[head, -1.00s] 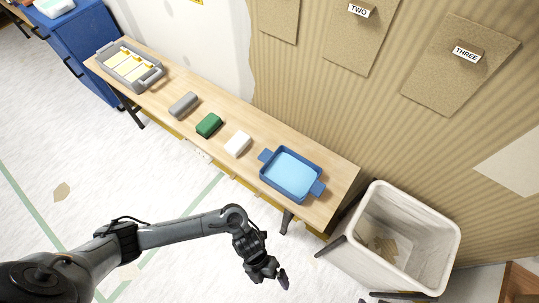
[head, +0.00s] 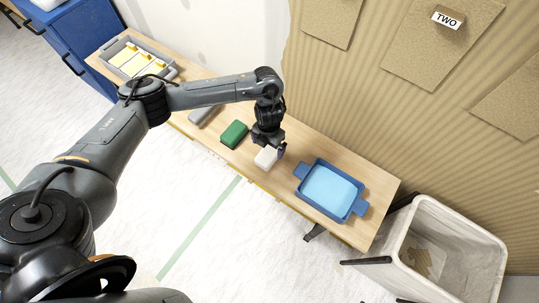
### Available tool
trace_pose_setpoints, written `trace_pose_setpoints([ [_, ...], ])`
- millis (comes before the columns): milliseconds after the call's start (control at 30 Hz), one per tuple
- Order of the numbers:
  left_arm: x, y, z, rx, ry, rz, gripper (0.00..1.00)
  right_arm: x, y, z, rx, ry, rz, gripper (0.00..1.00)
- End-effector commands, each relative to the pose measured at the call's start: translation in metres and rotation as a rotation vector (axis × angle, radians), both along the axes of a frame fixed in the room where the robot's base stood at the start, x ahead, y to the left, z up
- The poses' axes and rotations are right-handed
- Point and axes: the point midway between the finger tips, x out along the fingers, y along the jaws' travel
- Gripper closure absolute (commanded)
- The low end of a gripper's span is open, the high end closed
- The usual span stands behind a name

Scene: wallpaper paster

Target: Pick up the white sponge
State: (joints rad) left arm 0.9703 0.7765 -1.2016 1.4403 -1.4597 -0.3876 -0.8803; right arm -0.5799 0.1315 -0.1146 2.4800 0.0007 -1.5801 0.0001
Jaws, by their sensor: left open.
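The white sponge (head: 265,158) lies on the wooden table, between a green sponge and a blue tray. My left gripper (head: 270,147) is directly over the white sponge, pointing down, with its jaws open. The gripper hides the sponge's far part. I cannot tell whether the fingers touch it. My right gripper is not in view.
A green sponge (head: 234,134) and a grey block (head: 204,115) lie to the left on the table (head: 385,190). A blue tray (head: 328,189) with light-blue contents stands to the right. A grey tray (head: 137,57) holds yellow items. A bin (head: 447,248) stands beyond the table's right end.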

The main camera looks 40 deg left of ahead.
Motion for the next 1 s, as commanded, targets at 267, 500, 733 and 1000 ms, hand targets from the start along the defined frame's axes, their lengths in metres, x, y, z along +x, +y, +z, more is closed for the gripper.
trace_pose_setpoints([
  [267, 0.010, 0.000, -0.024, 0.000, -0.023, 0.002, 0.00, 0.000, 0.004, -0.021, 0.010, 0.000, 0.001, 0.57],
  [500, 0.011, 0.000, -0.044, -0.001, -0.025, 0.001, 0.00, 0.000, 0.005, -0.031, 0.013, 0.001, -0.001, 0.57],
  [733, 0.011, 0.001, -0.054, 0.001, -0.024, 0.002, 0.00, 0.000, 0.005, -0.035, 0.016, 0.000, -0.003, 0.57],
  [1000, 0.011, 0.003, -0.088, -0.001, -0.024, 0.002, 0.00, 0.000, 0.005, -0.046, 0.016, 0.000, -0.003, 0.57],
])
